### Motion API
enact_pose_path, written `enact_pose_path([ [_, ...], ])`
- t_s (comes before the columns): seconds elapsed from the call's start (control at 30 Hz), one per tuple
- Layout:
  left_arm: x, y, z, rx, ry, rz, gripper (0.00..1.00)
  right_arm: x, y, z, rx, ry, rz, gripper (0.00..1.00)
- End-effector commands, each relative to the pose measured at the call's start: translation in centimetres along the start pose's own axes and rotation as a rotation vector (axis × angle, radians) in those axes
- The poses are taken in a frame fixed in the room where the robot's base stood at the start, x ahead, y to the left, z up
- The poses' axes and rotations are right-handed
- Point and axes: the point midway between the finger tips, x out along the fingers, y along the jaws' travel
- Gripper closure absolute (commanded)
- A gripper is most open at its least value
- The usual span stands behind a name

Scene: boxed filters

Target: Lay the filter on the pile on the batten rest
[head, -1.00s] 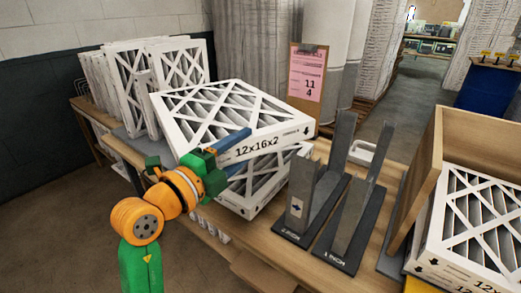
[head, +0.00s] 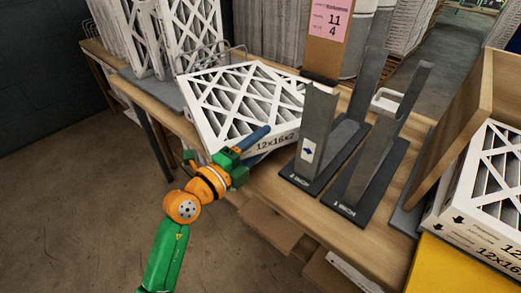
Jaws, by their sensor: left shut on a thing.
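The filter (head: 238,97) is a white-framed box with a crossed lattice over pleats, marked 12x16x2 on its front edge. It sits mid-left over the wooden bench. My left gripper (head: 254,146) is at its near front edge, with blue fingers shut on that edge. The filter's top shows as a broad face, slightly tilted in the picture. The pile and the batten rest under it are hidden, so I cannot tell whether it touches them. My right gripper is not in view.
Two dark metal upright stands (head: 325,150) marked in inches are just right of the filter. More filters stand upright in a wire rack (head: 160,35) behind left. A wooden box (head: 455,125) and boxed filters (head: 490,205) are at right. A pink card (head: 328,18) stands behind.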

Motion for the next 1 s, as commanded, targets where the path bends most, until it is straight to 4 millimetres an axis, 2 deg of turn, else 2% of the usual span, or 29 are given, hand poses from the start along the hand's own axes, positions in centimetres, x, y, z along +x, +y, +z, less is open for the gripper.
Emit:
enact_pose_path([
  [0.03, 0.0, 0.7, 0.0, 0.001, -0.001, -0.001, 1.00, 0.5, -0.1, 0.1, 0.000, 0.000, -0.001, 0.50],
  [0.33, 0.0, 0.7, 0.0, 0.001, -0.001, -0.002, 1.00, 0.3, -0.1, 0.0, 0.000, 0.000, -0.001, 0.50],
  [0.37, 0.0, 0.7, 0.0, 0.000, 0.000, -0.001, 0.36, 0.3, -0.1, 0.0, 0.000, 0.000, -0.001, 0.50],
  [0.43, 0.0, 0.6, 0.0, 0.000, 0.000, -0.001, 0.17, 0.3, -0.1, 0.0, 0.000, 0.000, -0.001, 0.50],
  [0.47, 0.0, 0.6, 0.0, 0.000, 0.000, -0.001, 0.14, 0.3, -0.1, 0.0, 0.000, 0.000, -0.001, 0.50],
  [0.77, 0.0, 0.4, 0.0, 0.001, 0.000, -0.002, 0.14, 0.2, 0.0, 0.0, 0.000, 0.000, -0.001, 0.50],
  [0.87, -1.0, 0.6, 0.1, -0.001, -0.002, 0.000, 0.14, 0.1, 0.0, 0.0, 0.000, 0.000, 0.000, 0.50],
  [1.0, -3.9, 0.6, 0.1, 0.000, -0.002, 0.001, 0.14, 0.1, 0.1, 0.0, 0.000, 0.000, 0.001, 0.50],
])
